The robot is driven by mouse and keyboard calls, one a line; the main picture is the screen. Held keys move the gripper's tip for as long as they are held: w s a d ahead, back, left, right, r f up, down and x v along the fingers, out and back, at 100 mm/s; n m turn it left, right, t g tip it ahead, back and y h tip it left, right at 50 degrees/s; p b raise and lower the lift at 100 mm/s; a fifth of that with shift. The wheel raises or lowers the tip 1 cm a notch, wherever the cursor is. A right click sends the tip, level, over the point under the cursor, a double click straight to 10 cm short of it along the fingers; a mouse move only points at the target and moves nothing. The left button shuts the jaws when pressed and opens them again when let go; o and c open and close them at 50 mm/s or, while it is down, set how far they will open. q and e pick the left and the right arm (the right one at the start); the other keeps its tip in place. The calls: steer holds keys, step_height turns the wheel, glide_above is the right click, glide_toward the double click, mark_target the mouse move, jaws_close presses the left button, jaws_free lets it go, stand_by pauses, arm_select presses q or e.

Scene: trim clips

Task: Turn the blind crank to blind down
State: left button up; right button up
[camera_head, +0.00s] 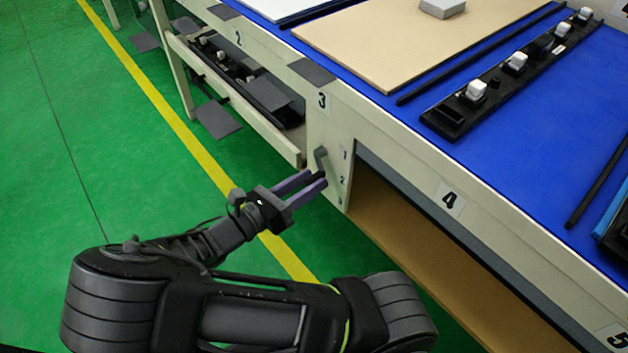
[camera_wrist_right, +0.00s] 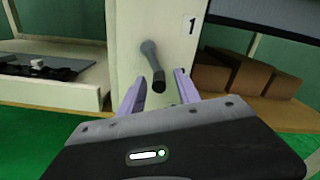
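The blind crank (camera_head: 321,160) is a small grey lever on the cream front post of the workbench, below the number 3 label. In the right wrist view the crank (camera_wrist_right: 153,66) hangs from a round pivot and slants down to a dark knob at its lower end. My right gripper (camera_head: 318,179) is at the post with its purple fingers apart. In the right wrist view the knob lies between the fingertips of the gripper (camera_wrist_right: 157,82), with gaps visible on both sides. My left gripper is not in view.
The blue bench top (camera_head: 480,140) carries a black clip rail (camera_head: 510,75) and a tan board (camera_head: 400,45). A lower shelf (camera_head: 225,75) is left of the post. An open bay with brown boxes (camera_wrist_right: 240,76) is right of it. The green floor in front is clear.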

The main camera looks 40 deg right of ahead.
steer(key=shift+d, duration=0.95)
steer(key=shift+c, duration=0.4)
jaws_close()
